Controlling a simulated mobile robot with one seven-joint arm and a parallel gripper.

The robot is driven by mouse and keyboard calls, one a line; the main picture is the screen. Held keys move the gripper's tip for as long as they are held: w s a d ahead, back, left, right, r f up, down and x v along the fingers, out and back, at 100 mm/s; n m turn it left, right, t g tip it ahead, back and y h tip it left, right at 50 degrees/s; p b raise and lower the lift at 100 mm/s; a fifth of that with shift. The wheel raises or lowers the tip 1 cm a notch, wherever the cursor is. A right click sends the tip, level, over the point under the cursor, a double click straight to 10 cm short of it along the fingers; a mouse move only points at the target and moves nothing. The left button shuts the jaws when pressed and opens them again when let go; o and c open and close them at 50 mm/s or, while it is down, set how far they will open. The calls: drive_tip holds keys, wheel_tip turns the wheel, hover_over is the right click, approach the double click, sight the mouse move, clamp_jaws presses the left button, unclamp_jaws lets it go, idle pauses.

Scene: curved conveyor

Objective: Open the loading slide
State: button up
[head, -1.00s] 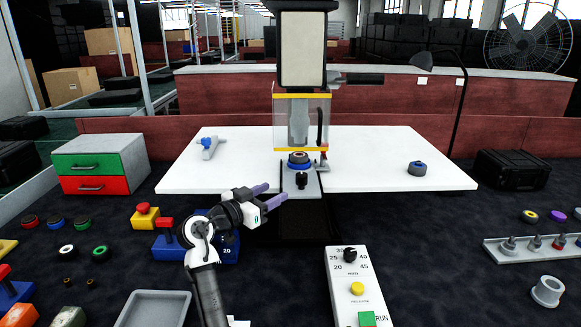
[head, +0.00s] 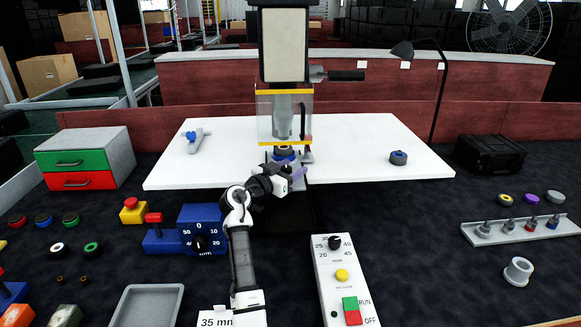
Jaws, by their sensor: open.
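The press (head: 293,45) stands at the back of the white table, with a clear guard (head: 264,118) edged in yellow around its ram. The loading slide (head: 296,190) is a narrow grey plate under the ram, and a dark part with a blue ring (head: 284,154) sits on it. My gripper (head: 287,168) is open at the front of the slide, its purple fingers around or beside the slide's black knob. The gripper hides most of the knob, and I cannot tell whether the fingers touch it.
A dark track (head: 290,213) runs forward from the slide and looks clear. A control box (head: 342,290) with a dial and buttons stands right of my arm. A blue dial box (head: 203,226) stands close on the left. A blue-ringed part (head: 398,158) lies on the white table (head: 360,140).

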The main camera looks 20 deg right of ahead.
clamp_jaws()
idle(0.3)
